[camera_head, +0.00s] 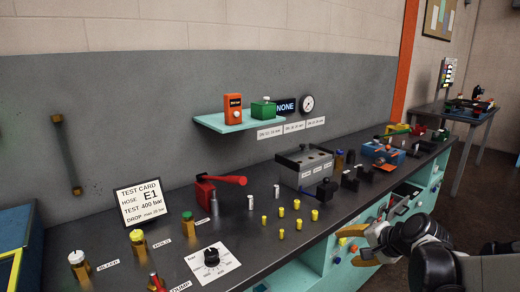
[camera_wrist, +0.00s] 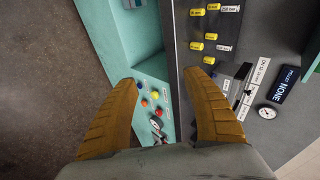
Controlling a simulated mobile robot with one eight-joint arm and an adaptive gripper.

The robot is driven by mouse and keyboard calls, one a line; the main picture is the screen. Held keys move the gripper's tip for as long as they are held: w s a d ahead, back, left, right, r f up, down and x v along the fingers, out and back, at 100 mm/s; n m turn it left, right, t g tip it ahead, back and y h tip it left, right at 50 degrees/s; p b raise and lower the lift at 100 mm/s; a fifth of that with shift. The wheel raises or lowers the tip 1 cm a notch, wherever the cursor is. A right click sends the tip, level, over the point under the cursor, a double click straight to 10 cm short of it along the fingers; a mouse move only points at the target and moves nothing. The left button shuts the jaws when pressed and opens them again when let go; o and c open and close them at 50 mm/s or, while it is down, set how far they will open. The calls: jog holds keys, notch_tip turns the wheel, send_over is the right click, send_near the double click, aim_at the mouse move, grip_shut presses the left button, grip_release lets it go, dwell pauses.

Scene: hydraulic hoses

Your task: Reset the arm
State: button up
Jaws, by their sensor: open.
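My gripper (camera_head: 372,235) is at the right in the head view, in front of the bench's teal front side. In the wrist view, the two brown fingers of my gripper (camera_wrist: 163,80) stand wide apart with nothing between them. The teal bench front, with several small coloured knobs (camera_wrist: 154,95), shows beyond the gap. The fingers appear clear of the bench edge, but the exact distance cannot be told. My arm reaches in from the lower right of the head view.
The dark bench top (camera_head: 130,225) holds several yellow-capped fittings, a red-handled pump (camera_head: 205,190), a test card (camera_head: 143,203) and a grey block (camera_head: 305,165). A teal shelf (camera_head: 240,122) and gauge (camera_head: 307,103) are on the wall. Floor beside the bench looks clear.

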jog(key=s+a+r+n+h, duration=0.1)
jog(key=s+n, duration=0.4)
jog(key=s, duration=0.7)
jog(key=s+a+r+n+g+h, duration=0.1)
jog(key=s+a+n, duration=0.4)
jog(key=s, duration=0.7)
jog(key=shift+r+n+h, duration=0.4)
jog(key=shift+r+h, duration=0.3)
jog(key=shift+h, duration=0.2)
jog(key=shift+a, duration=0.1)
